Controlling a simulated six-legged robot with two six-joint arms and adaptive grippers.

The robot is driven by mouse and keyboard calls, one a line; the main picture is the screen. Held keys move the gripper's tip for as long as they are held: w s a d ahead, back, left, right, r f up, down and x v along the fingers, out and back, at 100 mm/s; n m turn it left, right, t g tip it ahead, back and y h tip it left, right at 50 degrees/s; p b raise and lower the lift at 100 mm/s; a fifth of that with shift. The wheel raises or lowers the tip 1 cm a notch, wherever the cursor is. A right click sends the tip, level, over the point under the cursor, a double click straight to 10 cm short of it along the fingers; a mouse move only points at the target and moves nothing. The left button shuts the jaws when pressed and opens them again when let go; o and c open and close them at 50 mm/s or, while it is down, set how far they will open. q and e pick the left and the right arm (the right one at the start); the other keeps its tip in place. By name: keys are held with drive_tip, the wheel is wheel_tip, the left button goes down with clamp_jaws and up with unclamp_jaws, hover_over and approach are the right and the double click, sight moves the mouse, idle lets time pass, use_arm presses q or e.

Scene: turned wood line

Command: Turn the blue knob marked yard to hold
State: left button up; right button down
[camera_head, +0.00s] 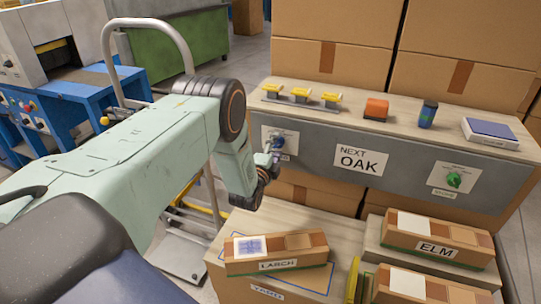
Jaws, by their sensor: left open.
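The blue knob (280,141) is on a white plate at the left end of the grey front panel (325,135). Small print on the plate is too small to read, so I cannot tell which mark the knob points to. My left arm comes in from the left. Its gripper (272,153) is at the blue knob and is open. The wrist and fingers hide part of the knob and plate, and I cannot tell whether the fingers touch the knob. My right gripper is not in view.
A green knob (454,180) is at the panel's right, past the NEXT OAK sign (361,161). Yellow blocks (300,93), an orange block (376,109) and a dark blue can (428,113) stand on top. LARCH (277,266) and ELM (437,249) boxes sit below.

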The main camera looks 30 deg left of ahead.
use_arm(q)
drive_tip(key=v, duration=1.1)
drive_tip(key=shift+s, duration=0.3)
drive_tip(key=shift+d, duration=0.1)
drive_tip(key=s+d+f+n+g+h, duration=0.1)
drive_tip(key=s+d+f+n+g, duration=0.1)
drive_tip(key=s+f+n+g, duration=0.1)
drive_tip(key=s+d+f+n+g+h, duration=0.1)
drive_tip(key=s+d+f+n+g, duration=0.2)
drive_tip(key=s+f, duration=0.3)
drive_tip(key=s+d+f+n+g+b, duration=0.1)
drive_tip(key=s+d+f+n+g, duration=0.2)
drive_tip(key=s+f+n, duration=0.2)
drive_tip(key=shift+s+f+g+h, duration=0.1)
drive_tip(key=shift+f+g+h, duration=0.1)
drive_tip(key=shift+f, duration=0.2)
drive_tip(key=shift+s+f+g+h, duration=0.1)
drive_tip(key=shift+s+f+h, duration=0.1)
drive_tip(key=shift+f, duration=0.2)
drive_tip(key=s+d+f+n+g+b, duration=0.1)
drive_tip(key=s+d+g+b, duration=0.1)
drive_tip(key=s, duration=0.9)
drive_tip(key=s+d+f+n+g+h+b, duration=0.1)
drive_tip(key=s+d+g, duration=0.4)
drive_tip(key=s, duration=0.6)
drive_tip(key=shift+d+n+g+b, duration=0.35)
drive_tip(key=shift+n+g, duration=0.15)
drive_tip(key=shift+n, duration=0.3)
drive_tip(key=shift+a+f, duration=0.1)
drive_tip(key=shift+f, duration=0.05)
